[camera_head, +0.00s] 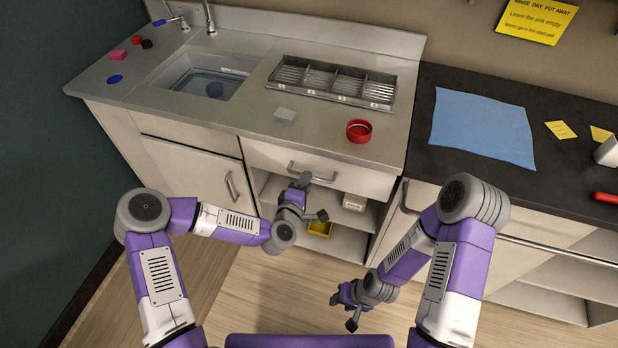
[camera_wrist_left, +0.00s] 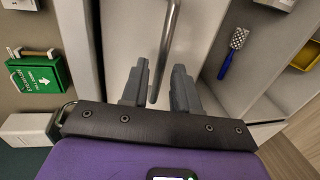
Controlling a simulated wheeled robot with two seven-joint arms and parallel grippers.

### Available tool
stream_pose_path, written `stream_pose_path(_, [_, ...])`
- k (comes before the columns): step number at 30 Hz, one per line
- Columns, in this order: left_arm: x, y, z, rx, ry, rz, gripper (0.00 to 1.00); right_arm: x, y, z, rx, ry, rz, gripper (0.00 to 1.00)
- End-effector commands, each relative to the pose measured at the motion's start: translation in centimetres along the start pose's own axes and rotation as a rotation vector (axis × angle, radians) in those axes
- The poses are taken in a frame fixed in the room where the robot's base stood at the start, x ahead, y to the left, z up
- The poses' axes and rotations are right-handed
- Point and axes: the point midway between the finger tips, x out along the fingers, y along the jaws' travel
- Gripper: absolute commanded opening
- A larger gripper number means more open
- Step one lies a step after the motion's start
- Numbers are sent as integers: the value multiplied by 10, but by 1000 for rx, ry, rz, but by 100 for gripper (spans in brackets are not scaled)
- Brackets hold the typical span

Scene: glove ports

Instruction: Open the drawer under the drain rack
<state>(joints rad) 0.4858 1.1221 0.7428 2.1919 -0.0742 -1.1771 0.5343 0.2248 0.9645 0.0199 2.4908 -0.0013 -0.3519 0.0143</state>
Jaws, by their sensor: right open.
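The drain rack (camera_head: 333,84), a grey metal tray with several slots, sits on the counter. Below it is the white drawer (camera_head: 265,158), its front appearing flush with the cabinet, with a grey bar handle (camera_head: 312,174). My left gripper (camera_head: 305,181) is at the handle. In the left wrist view its fingers (camera_wrist_left: 160,85) are apart, with the handle bar (camera_wrist_left: 168,45) showing between them. I see gaps beside the bar and cannot tell whether either finger touches it. My right gripper (camera_head: 343,308) is low over the floor, open and empty, away from the cabinets.
An open shelf below holds a yellow bin (camera_head: 320,229) and a white container (camera_head: 354,202). A cabinet door with a handle (camera_head: 231,186) is to the left.

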Motion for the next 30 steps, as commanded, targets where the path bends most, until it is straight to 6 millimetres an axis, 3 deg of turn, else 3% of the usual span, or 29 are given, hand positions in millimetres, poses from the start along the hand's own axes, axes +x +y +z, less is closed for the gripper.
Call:
stream_pose_path(7, [30,-1,1,1,-1,0,30,8,3,0,0,0,0,43])
stream_pose_path(18, [36,-1,1,2,-2,-2,30,8,3,0,0,0,0,43])
stream_pose_path(24, [35,-1,1,2,-2,-2,1,8,3,0,0,0,0,43])
stream_pose_path(30, [35,-1,0,2,-2,-2,0,8,3,0,0,0,0,43])
